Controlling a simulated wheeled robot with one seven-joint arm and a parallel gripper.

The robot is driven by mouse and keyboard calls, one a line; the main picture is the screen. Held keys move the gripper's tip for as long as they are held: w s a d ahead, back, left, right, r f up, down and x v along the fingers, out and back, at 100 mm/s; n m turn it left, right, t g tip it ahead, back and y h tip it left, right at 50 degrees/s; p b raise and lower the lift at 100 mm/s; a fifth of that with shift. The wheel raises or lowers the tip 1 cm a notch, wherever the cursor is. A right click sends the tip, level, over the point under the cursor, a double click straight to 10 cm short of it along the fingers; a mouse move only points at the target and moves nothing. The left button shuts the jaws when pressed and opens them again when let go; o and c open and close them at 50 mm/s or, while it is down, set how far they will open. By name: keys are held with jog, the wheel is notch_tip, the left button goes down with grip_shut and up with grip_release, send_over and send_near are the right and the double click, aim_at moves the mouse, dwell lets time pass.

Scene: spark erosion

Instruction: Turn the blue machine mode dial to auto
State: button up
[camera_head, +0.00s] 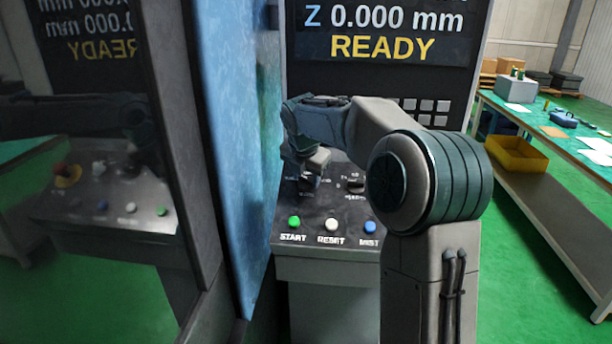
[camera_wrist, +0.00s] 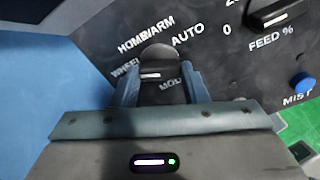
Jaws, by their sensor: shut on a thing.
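The mode dial (camera_wrist: 158,88) is a dark knob with a short white line on its top. In the wrist view it sits between the two fingers of my gripper (camera_wrist: 160,80), which is shut on it. The labels HOME, WARM and AUTO (camera_wrist: 187,34) curve around the dial's far side, with AUTO to its upper right. The lettering at the left and below is partly covered by my fingers. I cannot tell which label the white line marks. In the head view my gripper (camera_head: 309,166) is over the left part of the control panel and mostly hides the dial.
The feed dial (camera_wrist: 281,14) is right of the mode dial. Green START (camera_head: 294,222), white RESET (camera_head: 332,225) and blue MIST (camera_head: 370,227) buttons line the panel's front. The display (camera_head: 385,35) reads READY. A blue machine side (camera_head: 228,130) stands close at the left.

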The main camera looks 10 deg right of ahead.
jog(key=m, duration=0.3)
jog(key=shift+a, duration=0.1)
jog(key=m, duration=1)
jog(key=shift+w+b, duration=0.1)
jog(key=shift+b, duration=0.2)
jog(key=m+b, duration=0.1)
jog(key=m, duration=0.5)
jog(key=shift+m, duration=0.3)
jog(key=m, duration=0.3)
jog(key=shift+m+b, duration=0.3)
jog(key=shift+m, duration=1.6)
